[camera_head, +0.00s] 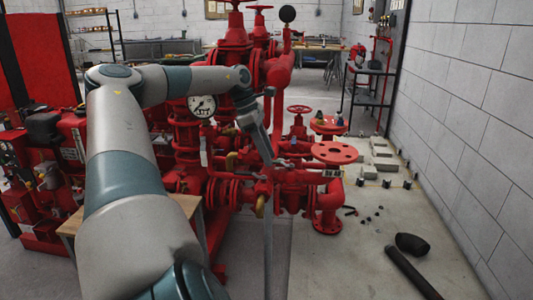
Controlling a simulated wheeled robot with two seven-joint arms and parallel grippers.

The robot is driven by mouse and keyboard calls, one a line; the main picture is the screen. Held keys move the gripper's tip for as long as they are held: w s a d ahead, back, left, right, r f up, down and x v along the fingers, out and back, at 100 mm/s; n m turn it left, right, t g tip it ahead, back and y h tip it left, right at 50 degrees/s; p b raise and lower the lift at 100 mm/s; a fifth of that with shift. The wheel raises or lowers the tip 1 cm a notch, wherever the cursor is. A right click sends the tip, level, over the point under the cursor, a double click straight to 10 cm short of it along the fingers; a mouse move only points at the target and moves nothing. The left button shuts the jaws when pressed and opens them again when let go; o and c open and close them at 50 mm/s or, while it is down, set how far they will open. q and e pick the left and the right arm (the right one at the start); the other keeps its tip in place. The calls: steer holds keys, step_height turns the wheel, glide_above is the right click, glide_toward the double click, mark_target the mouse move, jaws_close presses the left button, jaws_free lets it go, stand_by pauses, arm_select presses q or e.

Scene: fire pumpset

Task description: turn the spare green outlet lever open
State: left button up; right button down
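My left arm reaches in from the left across the red pumpset. Its gripper (279,163) is small in the picture, low among the red pipes, just left of a red flanged outlet pipe (328,205). I cannot tell whether its fingers are open or shut, or whether they touch anything. I cannot make out a green lever for certain; it may be hidden by the gripper or too small to see. A yellow handle (260,206) hangs below the gripper, and another yellowish part (231,160) is to its left. My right gripper is not in view.
A white-faced gauge (202,106) sits beside my forearm. A red handwheel (300,109) and a round red flange (334,152) stand right of the gripper. A thin grey post (268,245) rises below it. A black hose (412,272) lies on the right floor, near scattered small parts.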

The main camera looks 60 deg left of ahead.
arm_select(q)
steer(key=shift+w+r, duration=0.1)
steer(key=shift+r, duration=0.05)
steer(key=shift+r, duration=0.1)
